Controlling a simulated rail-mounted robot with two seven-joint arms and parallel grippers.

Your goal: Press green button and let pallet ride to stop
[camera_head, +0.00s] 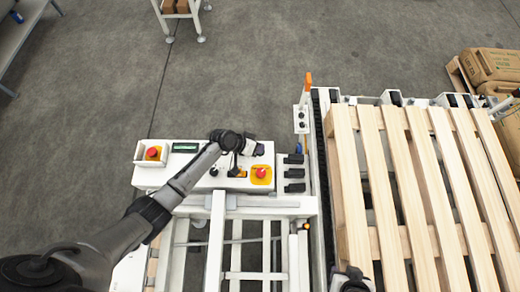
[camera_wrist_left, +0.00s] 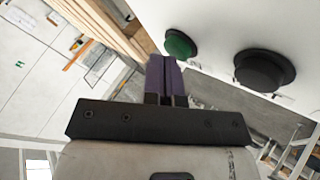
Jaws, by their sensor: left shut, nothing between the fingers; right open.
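The green button (camera_wrist_left: 180,43) shows in the left wrist view on a white panel, just beyond and right of my fingertips; touch cannot be judged. In the head view I cannot make it out; my gripper covers that part of the panel. My left gripper (camera_head: 259,152) is shut and empty over the control panel (camera_head: 200,184); its purple fingers (camera_wrist_left: 163,72) are together in the wrist view. The wooden pallet (camera_head: 385,180) lies on the conveyor at the right, with no boxes on it. My right gripper (camera_head: 352,281) is partly seen at the bottom edge, open, beside the pallet.
A black button (camera_wrist_left: 263,70) sits right of the green one. The panel also has a red button (camera_head: 261,172) on yellow and a boxed red button (camera_head: 153,152). An orange-topped post (camera_head: 308,85) stands by the conveyor.

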